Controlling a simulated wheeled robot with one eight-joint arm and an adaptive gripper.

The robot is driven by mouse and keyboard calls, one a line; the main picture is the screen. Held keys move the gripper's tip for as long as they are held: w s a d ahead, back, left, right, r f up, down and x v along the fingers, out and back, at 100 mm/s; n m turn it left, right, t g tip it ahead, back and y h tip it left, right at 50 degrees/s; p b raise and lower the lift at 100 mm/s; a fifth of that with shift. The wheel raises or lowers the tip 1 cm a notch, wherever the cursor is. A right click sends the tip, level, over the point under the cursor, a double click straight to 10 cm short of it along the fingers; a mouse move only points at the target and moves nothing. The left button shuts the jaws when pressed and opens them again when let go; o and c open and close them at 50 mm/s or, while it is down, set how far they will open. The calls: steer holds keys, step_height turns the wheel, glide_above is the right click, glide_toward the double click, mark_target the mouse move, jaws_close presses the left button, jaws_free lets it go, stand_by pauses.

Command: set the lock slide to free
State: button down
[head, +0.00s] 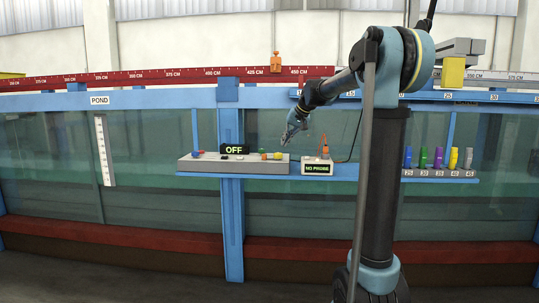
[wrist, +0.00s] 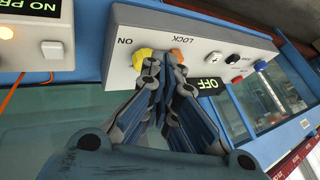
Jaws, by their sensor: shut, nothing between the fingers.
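The grey control box (head: 215,166) stands on the blue shelf. The wrist view shows it upside down, with the label LOCK on its face (wrist: 200,22). An orange piece (wrist: 179,54), likely the lock slide, shows beside that label, partly hidden behind my fingers. A yellow knob (wrist: 143,56) sits next to it by a label that seems to read ON. My gripper (wrist: 163,62) is shut and empty, its tips in front of the gap between the two. In the head view my gripper (head: 287,138) is just above the box's right end. I cannot tell if it touches.
White (wrist: 214,58), black (wrist: 234,60), red (wrist: 237,79) and blue (wrist: 261,65) controls follow along the box. An OFF display (wrist: 211,85) stands behind them. A NO PROBE box (head: 317,168) with an orange probe (head: 324,147) stands to the right. Several coloured cylinders (head: 438,157) stand farther right.

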mark_target(272, 161)
steer(key=w+a+f, duration=0.6)
steer(key=w+f, duration=0.1)
steer(key=shift+w+a+f, duration=0.1)
steer(key=shift+a, duration=0.2)
stand_by(0.4)
steer(key=shift+a, duration=1.4)
